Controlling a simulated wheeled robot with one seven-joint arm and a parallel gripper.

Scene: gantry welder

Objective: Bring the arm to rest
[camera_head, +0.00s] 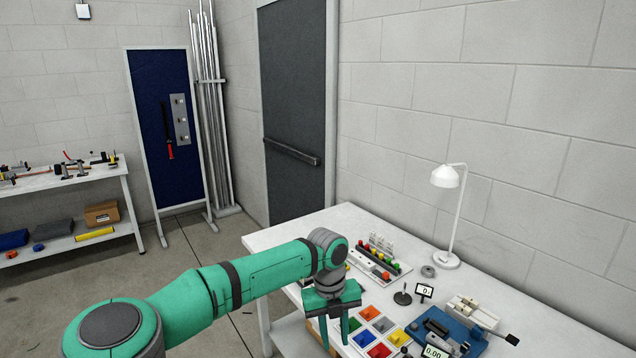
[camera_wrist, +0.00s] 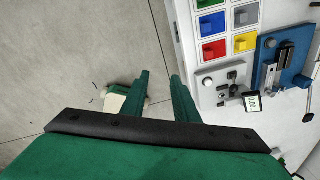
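My green arm reaches from the lower left toward the white workbench (camera_head: 290,236). My gripper (camera_head: 336,338) hangs down at the bench's near left edge, left of the coloured tray. In the wrist view my gripper's two green fingers (camera_wrist: 160,77) stand apart with nothing held between them. Grey floor (camera_wrist: 80,50) shows beyond the fingers there, and the bench lies to their right. In the head view the fingertips run close to the lower picture edge.
The bench carries a tray of coloured squares (camera_head: 379,326), a rack with coloured knobs (camera_head: 376,262), a blue fixture (camera_head: 447,331), a small display (camera_head: 425,290) and a white lamp (camera_head: 447,178). Another bench (camera_head: 60,185) stands far left. Open floor (camera_head: 195,250) lies between them.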

